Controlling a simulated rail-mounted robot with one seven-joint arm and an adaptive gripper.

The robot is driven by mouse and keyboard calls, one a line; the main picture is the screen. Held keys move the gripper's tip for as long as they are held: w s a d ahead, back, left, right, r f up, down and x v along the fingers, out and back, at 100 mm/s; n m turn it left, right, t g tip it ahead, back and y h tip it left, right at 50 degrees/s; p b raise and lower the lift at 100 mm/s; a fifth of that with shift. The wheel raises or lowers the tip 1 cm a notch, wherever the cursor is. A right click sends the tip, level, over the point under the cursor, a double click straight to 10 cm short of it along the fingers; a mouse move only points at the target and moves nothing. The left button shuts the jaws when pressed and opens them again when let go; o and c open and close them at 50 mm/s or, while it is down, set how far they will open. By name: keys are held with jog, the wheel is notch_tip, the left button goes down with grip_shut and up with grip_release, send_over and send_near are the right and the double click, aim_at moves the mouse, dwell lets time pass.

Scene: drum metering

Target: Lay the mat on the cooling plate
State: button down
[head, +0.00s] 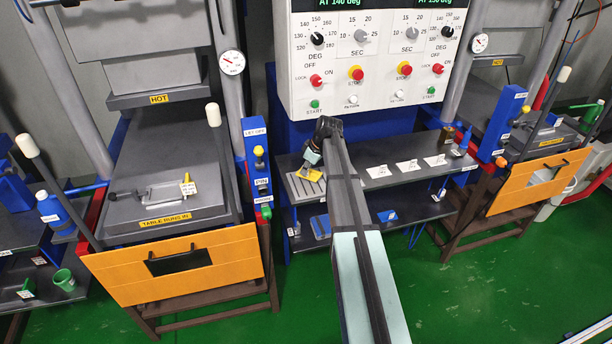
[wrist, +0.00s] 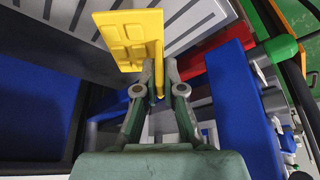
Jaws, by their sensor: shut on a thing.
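A yellow mat (wrist: 128,38) with square recesses and a thin stem is pinched between the fingertips of my gripper (wrist: 160,76). The mat also shows small in the head view (head: 312,175), just below the gripper (head: 313,160). The cooling plate (head: 299,190), grey with dark slots, lies at the left end of the middle bench. My arm hides part of the bench.
The control panel (head: 375,85) stands above the bench (head: 380,200). White cards (head: 408,166) lie right of my arm. A press with an orange front (head: 215,262) is at left, another (head: 540,182) at right. A blue switch post (head: 257,165) stands left of the plate.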

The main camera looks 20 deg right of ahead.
aim_at(306, 177)
jog(key=shift+f+p, duration=0.5)
jog(key=shift+f, duration=1.35)
jog(key=shift+f, duration=0.1)
jog(key=c, duration=1.3)
grip_release()
jog(key=b+v, duration=0.3)
jog(key=v, duration=0.9)
jog(key=shift+a, duration=0.1)
